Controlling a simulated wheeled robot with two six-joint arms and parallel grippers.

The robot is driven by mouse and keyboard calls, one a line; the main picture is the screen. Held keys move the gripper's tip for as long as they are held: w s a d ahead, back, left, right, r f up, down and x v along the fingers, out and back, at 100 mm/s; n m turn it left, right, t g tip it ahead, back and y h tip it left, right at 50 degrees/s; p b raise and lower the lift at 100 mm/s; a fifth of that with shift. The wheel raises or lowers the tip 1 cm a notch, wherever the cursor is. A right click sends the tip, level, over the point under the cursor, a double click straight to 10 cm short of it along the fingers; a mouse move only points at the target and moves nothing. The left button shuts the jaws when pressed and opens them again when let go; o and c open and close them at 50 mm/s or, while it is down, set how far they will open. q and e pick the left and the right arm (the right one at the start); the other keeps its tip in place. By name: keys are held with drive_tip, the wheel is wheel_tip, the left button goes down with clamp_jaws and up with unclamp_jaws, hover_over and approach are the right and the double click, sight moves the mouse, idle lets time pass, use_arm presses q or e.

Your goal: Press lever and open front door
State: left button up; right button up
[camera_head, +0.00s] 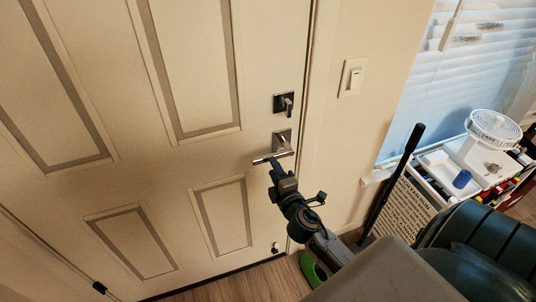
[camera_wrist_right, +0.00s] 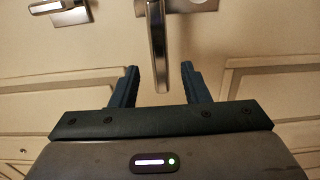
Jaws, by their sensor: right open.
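The white panelled front door (camera_head: 120,180) fills the left and middle of the head view and looks closed. Its metal lever (camera_head: 272,155) points left from a square plate below a deadbolt (camera_head: 284,103). My right gripper (camera_head: 272,168) is at the lever, just below it in the head view. In the right wrist view the lever (camera_wrist_right: 158,50) reaches down between the two open fingers of my right gripper (camera_wrist_right: 160,85), with a gap on each side. I cannot tell whether the gripper touches it. My left gripper is not in view.
A light switch (camera_head: 352,77) is on the wall right of the door. Further right are a window with blinds (camera_head: 440,60), a white fan (camera_head: 494,130) on a cluttered cart and a dark pole (camera_head: 396,180). A green object (camera_head: 312,270) lies on the wooden floor.

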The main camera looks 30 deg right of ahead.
drive_tip(key=p+x, duration=0.1)
drive_tip(key=x, duration=0.5)
drive_tip(key=shift+s, duration=0.15)
clamp_jaws()
